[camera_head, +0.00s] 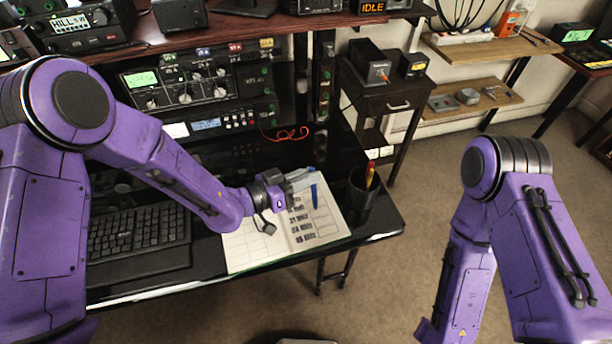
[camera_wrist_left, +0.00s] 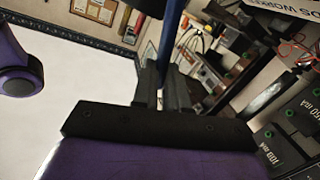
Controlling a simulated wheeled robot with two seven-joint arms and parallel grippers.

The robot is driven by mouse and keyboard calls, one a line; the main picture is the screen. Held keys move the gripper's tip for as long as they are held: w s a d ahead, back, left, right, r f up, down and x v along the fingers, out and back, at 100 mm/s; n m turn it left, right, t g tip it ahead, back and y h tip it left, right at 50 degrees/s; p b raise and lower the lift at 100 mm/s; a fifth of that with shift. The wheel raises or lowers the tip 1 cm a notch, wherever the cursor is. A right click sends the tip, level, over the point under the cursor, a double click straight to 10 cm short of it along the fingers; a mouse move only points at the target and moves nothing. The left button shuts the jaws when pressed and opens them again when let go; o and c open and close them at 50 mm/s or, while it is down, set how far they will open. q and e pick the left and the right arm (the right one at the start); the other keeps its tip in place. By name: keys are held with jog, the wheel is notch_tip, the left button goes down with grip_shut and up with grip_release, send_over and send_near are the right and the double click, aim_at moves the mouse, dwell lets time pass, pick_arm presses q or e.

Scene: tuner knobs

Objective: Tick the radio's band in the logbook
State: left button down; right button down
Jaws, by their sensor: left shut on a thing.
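The open logbook (camera_head: 258,250) lies on the black desk. Its right page has a column of dark printed band rows, too small to read surely; any marks beside them cannot be told. My left gripper (camera_head: 300,181) is over the upper part of that page, shut on a blue pen (camera_head: 315,193). The pen points down in the head view; whether its tip touches paper cannot be told. The left wrist view shows the pen (camera_wrist_left: 172,28) between the fingers (camera_wrist_left: 162,88). A radio (camera_head: 180,82) with a green display and several knobs stands behind. My right gripper is out of view.
A dark cup (camera_head: 359,198) with an orange pencil stands right of the logbook, near the desk's right edge. A black keyboard (camera_head: 138,236) lies to its left. A unit with a blue display (camera_head: 207,124) sits under the radio. A red cable (camera_head: 288,134) lies behind.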

pick_arm(q)
jog(key=shift+f+b, duration=0.4)
jog(key=shift+f, duration=0.1)
dwell(0.4)
jog(key=shift+s+d, duration=0.3)
jog(key=shift+d, duration=0.2)
jog(key=shift+w+d+b, duration=0.3)
jog(key=shift+w+d, duration=0.05)
jog(key=shift+w, duration=0.2)
jog(key=shift+w+d+b, duration=0.3)
jog(key=shift+w, duration=0.2)
dwell(0.6)
notch_tip(320, 180, up, 6)
jog(key=p, duration=0.4)
jog(key=shift+p, duration=0.4)
